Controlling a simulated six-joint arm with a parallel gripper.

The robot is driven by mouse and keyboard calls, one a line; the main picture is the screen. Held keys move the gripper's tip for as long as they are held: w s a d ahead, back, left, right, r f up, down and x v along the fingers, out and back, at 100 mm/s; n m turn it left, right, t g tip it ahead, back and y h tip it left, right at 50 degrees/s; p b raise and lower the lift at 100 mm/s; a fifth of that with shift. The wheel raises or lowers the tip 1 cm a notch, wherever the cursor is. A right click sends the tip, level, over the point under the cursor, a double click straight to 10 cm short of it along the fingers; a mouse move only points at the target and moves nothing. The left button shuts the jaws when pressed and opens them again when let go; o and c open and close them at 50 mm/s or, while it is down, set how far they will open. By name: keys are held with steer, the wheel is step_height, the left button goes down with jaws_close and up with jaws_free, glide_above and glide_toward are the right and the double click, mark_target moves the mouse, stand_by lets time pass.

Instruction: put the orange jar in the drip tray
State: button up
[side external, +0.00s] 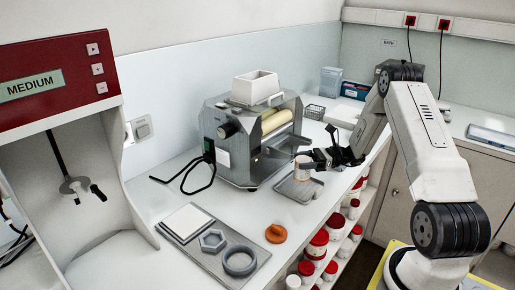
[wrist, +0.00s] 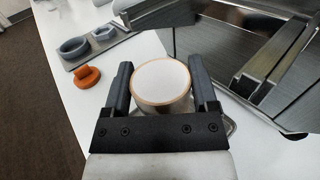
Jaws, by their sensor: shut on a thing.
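A round jar (side external: 302,170) with a white top and a pale orange-tan side is between the fingers of my gripper (side external: 306,164). The wrist view shows the jar (wrist: 162,82) upright, with the gripper (wrist: 160,90) shut on it from both sides. The grey drip tray (side external: 298,193) lies on the bench in front of the mill. In the side view the jar is at the tray's back part; I cannot tell whether its base touches the tray. In the wrist view the tray is mostly hidden behind my gripper and the jar.
The roller mill (side external: 250,140) stands right behind the tray. An orange knob-like piece (side external: 276,233) and a grey board (side external: 216,249) with a ring and a hexagonal piece lie at the front left. Red-lidded jars (side external: 318,240) stand on shelves below the bench edge.

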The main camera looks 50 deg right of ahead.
steer(key=shift+w+d+f, duration=0.1)
steer(key=shift+w+f, duration=0.1)
steer(key=shift+f, duration=0.05)
steer(key=shift+w+d+f, duration=0.1)
steer(key=shift+w+f, duration=0.15)
steer(key=shift+f, duration=1.6)
steer(key=shift+f, duration=0.15)
steer(key=o, duration=1.1)
